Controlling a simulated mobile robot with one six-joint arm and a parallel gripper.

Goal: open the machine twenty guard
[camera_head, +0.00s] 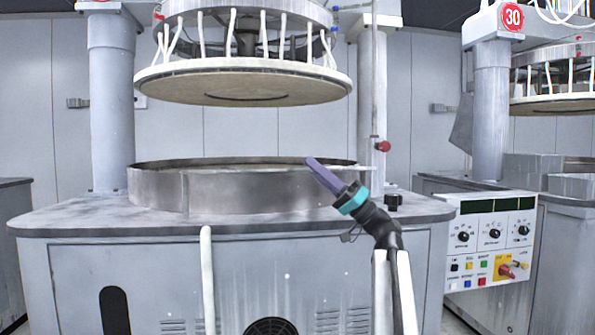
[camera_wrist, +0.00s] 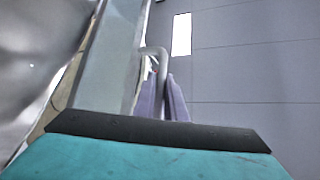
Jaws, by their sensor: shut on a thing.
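The guard (camera_head: 235,190) is a round grey metal wall on top of the machine in the middle of the head view. It stands around the lower platen, below the raised upper platen (camera_head: 243,82). My gripper (camera_head: 310,160), with purple fingers and a teal band, is at the guard's right part and overlaps its rim. In the wrist view a bent grey bar handle (camera_wrist: 152,50) runs down to the fingers (camera_wrist: 162,97), beside a pale metal surface. My gripper is shut on this handle; the fingers hide its lower end. No number twenty shows.
A neighbouring machine with a red 30 sign (camera_head: 512,17) stands at the right. A control panel (camera_head: 492,242) with knobs and buttons is at the front right. Grey columns (camera_head: 112,100) rise at both sides of the middle machine. The worktop's front left (camera_head: 80,215) is clear.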

